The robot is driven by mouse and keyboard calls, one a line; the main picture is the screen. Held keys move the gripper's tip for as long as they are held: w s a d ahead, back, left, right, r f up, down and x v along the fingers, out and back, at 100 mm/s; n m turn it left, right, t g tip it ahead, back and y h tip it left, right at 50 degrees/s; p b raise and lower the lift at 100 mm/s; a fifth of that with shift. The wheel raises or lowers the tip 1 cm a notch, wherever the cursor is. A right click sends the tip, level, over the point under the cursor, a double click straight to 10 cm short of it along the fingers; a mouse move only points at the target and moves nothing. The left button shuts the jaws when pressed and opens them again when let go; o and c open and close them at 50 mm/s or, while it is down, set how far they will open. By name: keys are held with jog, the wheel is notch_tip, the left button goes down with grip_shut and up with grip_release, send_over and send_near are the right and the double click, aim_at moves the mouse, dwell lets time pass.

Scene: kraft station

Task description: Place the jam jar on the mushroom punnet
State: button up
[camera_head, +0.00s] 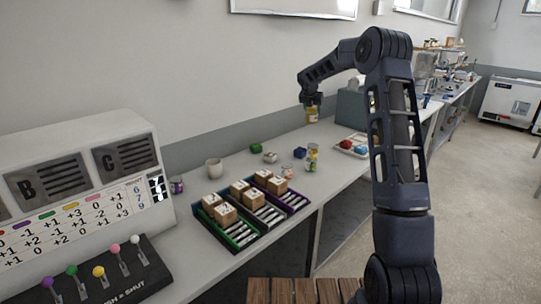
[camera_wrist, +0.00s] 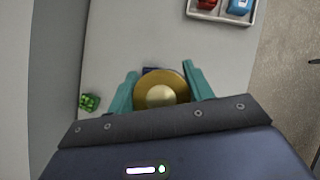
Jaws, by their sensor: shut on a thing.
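My gripper (camera_head: 311,106) is shut on the jam jar (camera_head: 312,116), a small jar with a gold lid, held upright well above the table. In the wrist view the jar's round gold lid (camera_wrist: 161,90) sits between the two teal fingers of my gripper (camera_wrist: 161,88). No mushroom punnet can be clearly identified. A small dark blue item (camera_head: 300,153) stands on the table below the jar. A blue edge (camera_wrist: 151,70) shows behind the lid in the wrist view, mostly hidden by it.
A green item (camera_head: 255,148), a white mug (camera_head: 214,168), pale small items (camera_head: 270,157) and a yellow-labelled container (camera_head: 311,158) stand on the table. Dark trays (camera_head: 233,242) hold several boxes. A white tray (camera_head: 339,149) with red and blue things lies to the right.

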notch_tip(320, 180, up, 2)
jog(key=n, duration=0.2)
send_over(271, 153)
jog(key=shift+y, duration=0.5)
jog(key=f, duration=1.9)
jog(key=shift+w+a+f, duration=0.15)
jog(key=shift+w+f, duration=0.1)
jog(key=shift+w, duration=0.1)
jog(key=shift+f, duration=0.15)
jog(key=o, duration=1.4)
jog(key=shift+o, duration=0.2)
